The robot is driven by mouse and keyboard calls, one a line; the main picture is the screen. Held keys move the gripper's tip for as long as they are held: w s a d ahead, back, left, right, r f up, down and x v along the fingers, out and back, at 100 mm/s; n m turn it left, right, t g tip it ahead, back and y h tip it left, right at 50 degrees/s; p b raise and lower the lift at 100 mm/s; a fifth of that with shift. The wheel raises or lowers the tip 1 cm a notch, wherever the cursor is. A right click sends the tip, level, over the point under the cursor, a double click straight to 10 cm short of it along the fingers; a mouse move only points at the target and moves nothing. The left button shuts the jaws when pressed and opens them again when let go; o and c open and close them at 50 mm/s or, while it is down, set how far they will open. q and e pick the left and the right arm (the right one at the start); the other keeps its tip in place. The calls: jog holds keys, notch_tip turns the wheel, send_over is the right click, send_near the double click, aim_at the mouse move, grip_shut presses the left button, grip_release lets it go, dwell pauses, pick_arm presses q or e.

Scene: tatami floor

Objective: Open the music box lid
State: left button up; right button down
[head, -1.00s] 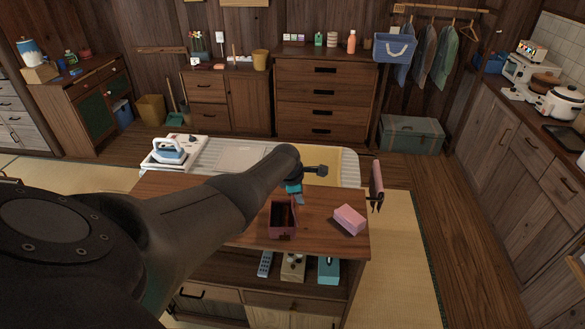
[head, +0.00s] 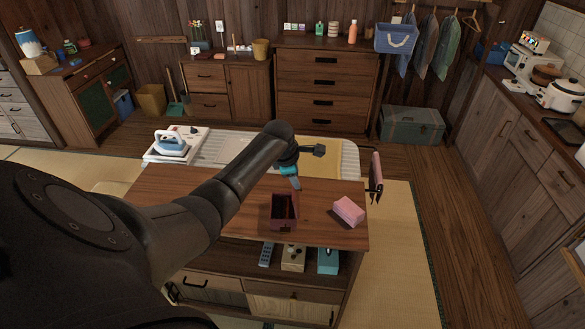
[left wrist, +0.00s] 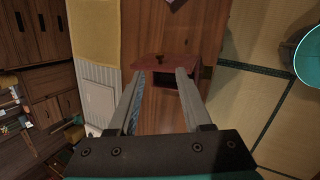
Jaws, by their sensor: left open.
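The music box appears to be the small dark red box (head: 283,222) on the wooden cabinet top. Its top shows a dark recess in the head view, and I cannot make out how its lid stands. In the left wrist view the reddish box (left wrist: 190,62) lies beyond and between the fingers, with a dark opening on its near side. My left gripper (head: 296,184) is above and just behind the box. It is open in the left wrist view (left wrist: 160,85), with nothing visible held; contact with the box is unclear. My right gripper is not in view.
A pink block-like box (head: 348,211) sits right of the music box on the cabinet top (head: 240,210). A pink item (head: 375,178) hangs at the right edge. An iron (head: 170,145) stands on the board behind. The cabinet shelf below holds a remote (head: 266,255) and small boxes.

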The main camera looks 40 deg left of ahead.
pick_arm(q)
jog(key=shift+v, duration=2.05)
